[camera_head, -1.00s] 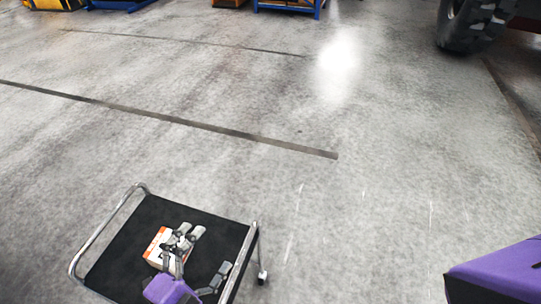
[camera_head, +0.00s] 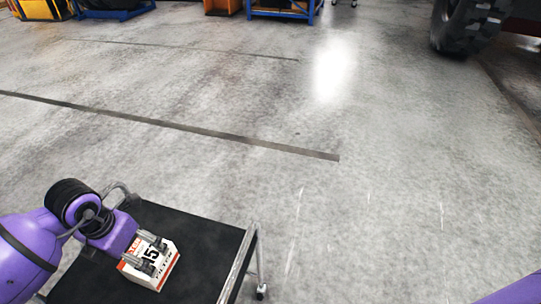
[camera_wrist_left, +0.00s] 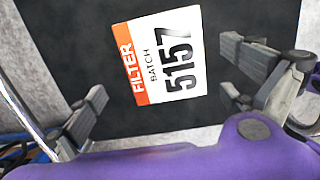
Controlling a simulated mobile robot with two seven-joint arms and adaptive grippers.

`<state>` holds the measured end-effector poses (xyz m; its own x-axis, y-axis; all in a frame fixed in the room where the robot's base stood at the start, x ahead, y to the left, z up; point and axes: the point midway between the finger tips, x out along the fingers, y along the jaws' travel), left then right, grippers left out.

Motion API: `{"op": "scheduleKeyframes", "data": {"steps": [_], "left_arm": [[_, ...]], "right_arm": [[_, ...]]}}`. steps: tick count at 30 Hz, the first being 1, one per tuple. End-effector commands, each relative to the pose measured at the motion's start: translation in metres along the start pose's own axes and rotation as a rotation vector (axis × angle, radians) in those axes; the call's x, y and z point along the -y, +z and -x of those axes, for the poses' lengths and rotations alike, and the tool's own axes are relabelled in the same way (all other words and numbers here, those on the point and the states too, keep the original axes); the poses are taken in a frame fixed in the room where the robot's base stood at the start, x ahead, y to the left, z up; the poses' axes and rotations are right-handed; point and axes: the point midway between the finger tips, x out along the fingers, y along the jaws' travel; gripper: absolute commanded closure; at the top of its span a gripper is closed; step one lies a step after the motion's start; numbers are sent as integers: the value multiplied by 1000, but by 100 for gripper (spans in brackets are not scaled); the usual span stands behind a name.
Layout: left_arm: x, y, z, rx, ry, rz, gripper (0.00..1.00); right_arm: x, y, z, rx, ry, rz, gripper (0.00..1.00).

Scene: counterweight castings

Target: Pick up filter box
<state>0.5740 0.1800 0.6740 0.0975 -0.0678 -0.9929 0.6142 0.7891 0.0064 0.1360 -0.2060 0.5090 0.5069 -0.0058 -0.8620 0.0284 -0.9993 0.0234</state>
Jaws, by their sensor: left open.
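The filter box (camera_head: 165,266) is a white box with an orange-red band and black print, lying on the black top of a cart (camera_head: 205,235). My right gripper is out of view.
The cart has chrome rails (camera_head: 240,262) and a caster at its right corner. Grey floor beyond is clear. A large tyre (camera_head: 468,25) stands at the far right, and a blue frame (camera_head: 283,12) and yellow equipment (camera_head: 40,8) stand at the back.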

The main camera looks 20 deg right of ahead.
Motion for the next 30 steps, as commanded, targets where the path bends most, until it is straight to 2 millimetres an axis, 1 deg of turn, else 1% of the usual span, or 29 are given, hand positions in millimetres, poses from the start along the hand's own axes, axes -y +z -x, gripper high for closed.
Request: {"op": "scheduleKeyframes", "data": {"steps": [1, 5, 13, 16, 23, 30], "left_arm": [[1, -1, -8, -3, -3, 1, 0], [3, 1, -22, 1, -5, 0, 0], [7, 4, -61, 0, -7, 1, 0], [7, 4, -67, 1, -6, -1, 0], [7, 5, -67, 2, -6, -1, 0], [7, 5, -67, 2, -6, 0, 31]], "right_arm": [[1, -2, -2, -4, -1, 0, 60], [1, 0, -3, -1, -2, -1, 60], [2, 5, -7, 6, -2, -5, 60], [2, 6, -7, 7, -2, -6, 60], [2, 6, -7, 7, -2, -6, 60], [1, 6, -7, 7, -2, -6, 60]]}}
